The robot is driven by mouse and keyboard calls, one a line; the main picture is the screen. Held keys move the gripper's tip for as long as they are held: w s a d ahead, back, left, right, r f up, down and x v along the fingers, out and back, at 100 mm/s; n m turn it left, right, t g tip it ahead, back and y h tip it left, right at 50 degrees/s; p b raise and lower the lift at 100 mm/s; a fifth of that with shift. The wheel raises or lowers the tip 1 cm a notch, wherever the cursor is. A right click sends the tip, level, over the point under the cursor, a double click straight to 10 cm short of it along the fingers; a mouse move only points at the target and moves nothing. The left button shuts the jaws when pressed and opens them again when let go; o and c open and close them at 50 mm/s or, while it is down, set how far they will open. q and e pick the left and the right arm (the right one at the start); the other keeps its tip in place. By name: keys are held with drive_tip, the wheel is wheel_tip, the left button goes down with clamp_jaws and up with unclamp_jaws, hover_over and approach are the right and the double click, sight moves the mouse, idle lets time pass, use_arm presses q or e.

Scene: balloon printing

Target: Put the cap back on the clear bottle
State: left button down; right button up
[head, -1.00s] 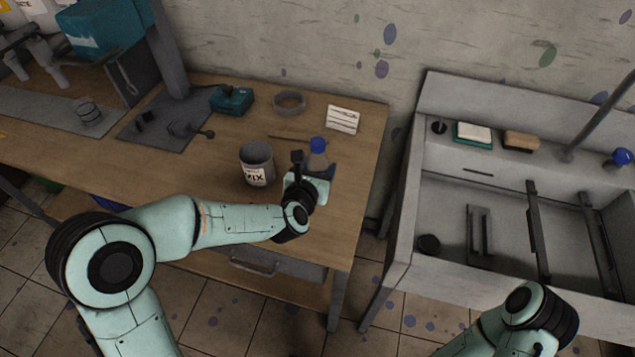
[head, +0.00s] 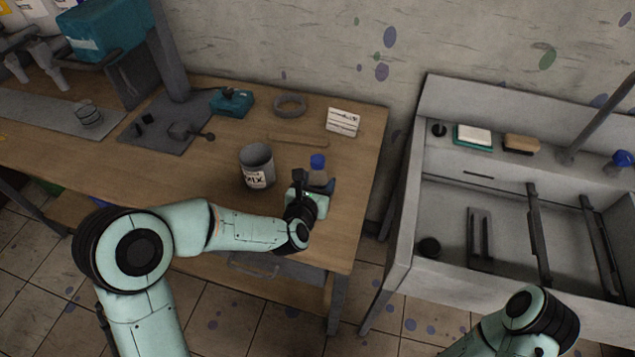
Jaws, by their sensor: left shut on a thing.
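My left gripper (head: 312,190) is over the right part of the wooden table (head: 225,205), near its front edge. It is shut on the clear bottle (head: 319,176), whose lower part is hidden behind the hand. The blue cap (head: 317,160) shows at the top of the bottle, which looks about upright. I cannot tell from here whether the cap is seated or only resting there. My right arm shows at the bottom right, but its gripper is not clearly in view.
A grey can marked MIX (head: 256,166) stands just left of my left gripper. Behind are a thin stick (head: 297,140), a grey ring (head: 290,104), a white card (head: 342,122) and a teal box (head: 231,102). A sink (head: 400,270) stands to the right, past a gap.

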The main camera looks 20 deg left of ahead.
use_arm(q)
drive_tip(key=shift+f, duration=0.15)
drive_tip(key=shift+c, duration=1.2)
unclamp_jaws()
drive_tip(key=shift+r, duration=0.3)
drive_tip(key=b+v, duration=0.1)
drive_tip(key=v, duration=1.1)
drive_tip(key=shift+f, duration=0.2)
